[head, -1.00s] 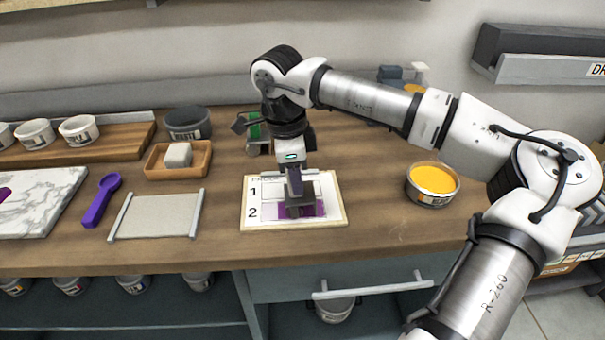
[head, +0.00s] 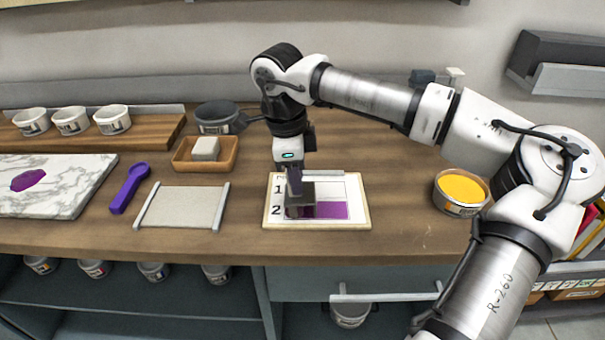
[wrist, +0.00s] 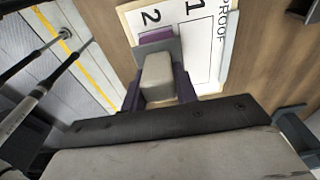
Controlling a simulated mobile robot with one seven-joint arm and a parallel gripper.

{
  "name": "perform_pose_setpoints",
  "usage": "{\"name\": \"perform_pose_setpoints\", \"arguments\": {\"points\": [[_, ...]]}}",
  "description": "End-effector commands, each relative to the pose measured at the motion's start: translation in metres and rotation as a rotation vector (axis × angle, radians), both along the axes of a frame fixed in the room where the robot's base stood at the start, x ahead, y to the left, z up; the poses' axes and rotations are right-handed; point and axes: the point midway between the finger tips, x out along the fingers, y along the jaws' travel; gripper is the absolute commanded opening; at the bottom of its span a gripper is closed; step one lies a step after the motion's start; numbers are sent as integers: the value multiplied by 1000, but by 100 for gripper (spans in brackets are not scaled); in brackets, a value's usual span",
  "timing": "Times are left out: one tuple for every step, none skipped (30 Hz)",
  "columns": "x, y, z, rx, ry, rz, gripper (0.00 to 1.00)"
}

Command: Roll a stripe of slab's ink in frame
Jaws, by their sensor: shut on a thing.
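My gripper (head: 295,182) is shut on the pale handle (wrist: 157,78) of a grey-headed roller (head: 301,195). The roller is over the left part of frame 2 on the proof sheet (head: 353,188), low at the paper; exact contact cannot be told. A purple stripe (head: 332,210) fills frame 2 to the right of the roller; the part under it is hidden. Frame 1 looks white. In the wrist view purple ink (wrist: 157,36) shows just beyond the roller head. The marble slab (head: 85,172) at the far left bears a purple ink patch (head: 28,180).
A purple scoop (head: 130,188) and a grey mat (head: 182,207) lie left of the sheet. A wooden tray with a pale block (head: 206,148) and a dark bowl (head: 217,118) stand behind. A yellow ink tub (head: 461,190) stands right. Bare tabletop lies between sheet and tub.

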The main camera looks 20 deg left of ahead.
Motion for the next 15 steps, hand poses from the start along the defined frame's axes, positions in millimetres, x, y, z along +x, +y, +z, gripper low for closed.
{"name": "perform_pose_setpoints", "arguments": {"points": [[-1, 1, -1, -2, 2, 1, 6], [-1, 2, -1, -2, 2, 2, 6], [-2, 4, -1, -2, 3, 2, 6], [-2, 6, -1, -2, 3, 3, 6], [-3, 8, -1, -2, 3, 3, 6], [-3, 11, -1, -2, 3, 3, 6], [-4, 13, -1, -2, 3, 2, 6], [-5, 15, -1, -2, 3, 2, 6], [-5, 18, 0, -2, 3, 3, 6], [-6, 20, 0, -2, 3, 3, 6], [-7, 21, 0, -2, 3, 4, 6], [-7, 24, 0, -2, 3, 3, 6], [-8, 25, 0, -2, 3, 3, 6], [-8, 26, 0, -2, 3, 2, 6], [-8, 27, 1, -2, 3, 2, 6]]}}
